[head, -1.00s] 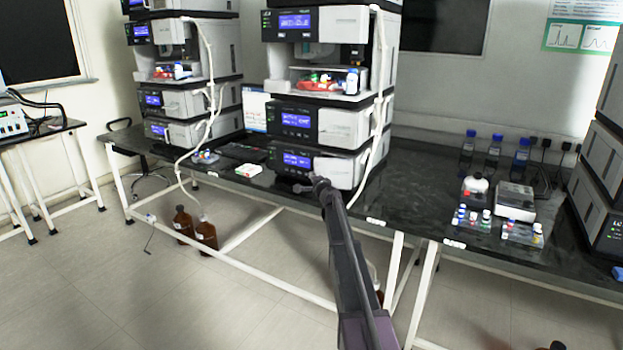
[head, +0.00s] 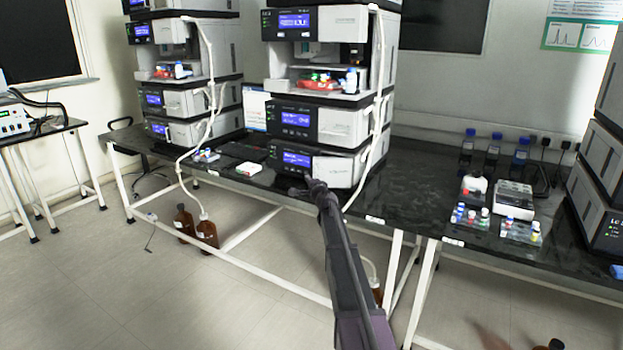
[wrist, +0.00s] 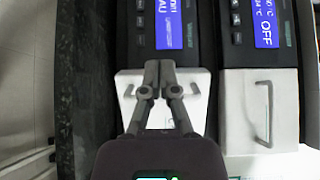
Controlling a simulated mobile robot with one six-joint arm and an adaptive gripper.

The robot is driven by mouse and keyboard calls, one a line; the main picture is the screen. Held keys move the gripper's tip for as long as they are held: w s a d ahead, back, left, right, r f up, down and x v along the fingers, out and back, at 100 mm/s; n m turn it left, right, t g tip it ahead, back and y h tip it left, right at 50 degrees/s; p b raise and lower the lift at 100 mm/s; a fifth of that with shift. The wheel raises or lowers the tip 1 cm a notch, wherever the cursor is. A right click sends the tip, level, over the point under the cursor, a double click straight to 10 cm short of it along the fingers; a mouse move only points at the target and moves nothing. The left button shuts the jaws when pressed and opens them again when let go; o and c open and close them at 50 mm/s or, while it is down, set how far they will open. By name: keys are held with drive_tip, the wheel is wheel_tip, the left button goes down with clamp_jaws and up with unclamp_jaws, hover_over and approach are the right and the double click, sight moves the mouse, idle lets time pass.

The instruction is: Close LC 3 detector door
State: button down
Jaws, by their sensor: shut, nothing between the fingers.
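The middle instrument stack has a lowest module with a blue display and a white front door (head: 338,171). In the wrist view this module lies at left, its display reading AU, and its white door (wrist: 190,82) is partly hidden behind my fingers. A bar handle shows on the door beside the fingers. I cannot tell whether the door is ajar or flush, and no stack label is readable as LC 3. My gripper (head: 313,183) is shut and empty, in front of this module near the bench's front edge. In the wrist view the fingertips (wrist: 159,66) overlap the door; contact cannot be told.
Above it is another module with a white handled door (wrist: 262,110) and an OFF display. A white tube (head: 380,110) runs down the stack's right side. Vials and a box (head: 514,198) stand on the bench at right. A second stack (head: 186,70) stands left.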

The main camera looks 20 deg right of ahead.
drive_tip(key=s+a, duration=0.6)
drive_tip(key=s, duration=0.1)
drive_tip(key=shift+a, duration=0.25)
drive_tip(key=shift+s+r, duration=0.1)
